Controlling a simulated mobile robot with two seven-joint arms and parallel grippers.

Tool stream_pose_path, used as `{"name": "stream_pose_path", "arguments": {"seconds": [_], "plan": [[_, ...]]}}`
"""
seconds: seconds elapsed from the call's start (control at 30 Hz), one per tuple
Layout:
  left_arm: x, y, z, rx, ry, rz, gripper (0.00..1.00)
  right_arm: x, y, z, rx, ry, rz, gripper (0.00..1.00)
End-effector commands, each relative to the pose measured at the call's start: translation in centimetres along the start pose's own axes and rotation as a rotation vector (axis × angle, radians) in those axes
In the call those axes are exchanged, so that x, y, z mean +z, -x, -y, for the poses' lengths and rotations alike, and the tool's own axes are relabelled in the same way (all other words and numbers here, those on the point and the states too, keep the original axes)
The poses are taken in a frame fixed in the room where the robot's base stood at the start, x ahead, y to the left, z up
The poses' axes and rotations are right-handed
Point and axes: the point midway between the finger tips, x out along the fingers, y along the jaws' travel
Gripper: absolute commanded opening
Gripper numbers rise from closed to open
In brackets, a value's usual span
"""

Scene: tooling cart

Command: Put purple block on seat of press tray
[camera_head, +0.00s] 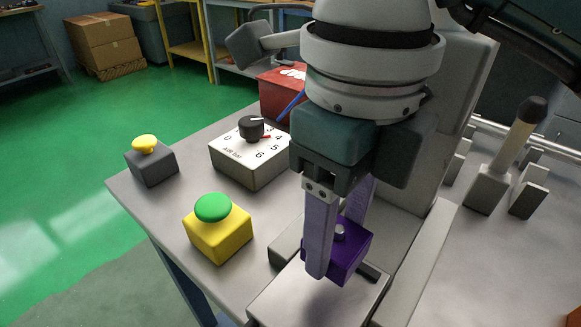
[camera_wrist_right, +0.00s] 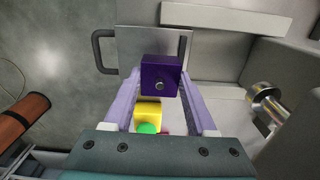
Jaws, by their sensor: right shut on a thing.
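The purple block (camera_head: 352,262), with a small grey knob on top, is between the fingers of my right gripper (camera_head: 335,252). In the right wrist view the purple block (camera_wrist_right: 153,70) sits between the two lilac fingertips of the right gripper (camera_wrist_right: 160,82), which is shut on it. The press tray (camera_head: 318,304) is a pale metal plate below the block; in the right wrist view the tray (camera_wrist_right: 135,45) shows a dark handle on its left. The block is over the tray; I cannot tell whether it touches. The seat is not visible. My left gripper is not in view.
Left of the tray stand a yellow box with a green button (camera_head: 218,238), an air dial box (camera_head: 248,163) and a grey box with a yellow knob (camera_head: 151,165). A red box (camera_head: 283,92) is behind. Upright grey blocks and a lever (camera_head: 520,128) stand right.

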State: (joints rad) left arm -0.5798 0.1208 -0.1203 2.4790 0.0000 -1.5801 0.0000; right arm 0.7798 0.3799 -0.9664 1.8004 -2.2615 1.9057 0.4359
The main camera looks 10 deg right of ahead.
Motion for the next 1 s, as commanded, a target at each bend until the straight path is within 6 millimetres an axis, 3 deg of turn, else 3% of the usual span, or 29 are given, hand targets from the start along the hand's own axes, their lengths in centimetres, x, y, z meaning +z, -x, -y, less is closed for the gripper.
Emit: {"name": "stream_pose_path", "arguments": {"seconds": [0.37,0.77,0.8,1.0], "plan": [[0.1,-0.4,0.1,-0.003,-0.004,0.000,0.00,0.0,-4.7,0.0,0.001,0.001,-0.001,0.00],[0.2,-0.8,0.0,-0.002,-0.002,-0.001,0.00,0.0,-5.3,0.0,0.000,0.002,0.001,0.00],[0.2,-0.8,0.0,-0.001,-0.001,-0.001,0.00,0.0,-5.4,0.0,-0.001,0.002,0.001,0.58],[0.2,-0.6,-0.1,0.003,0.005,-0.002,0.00,0.0,-5.2,0.0,0.000,0.001,0.000,0.81]]}}
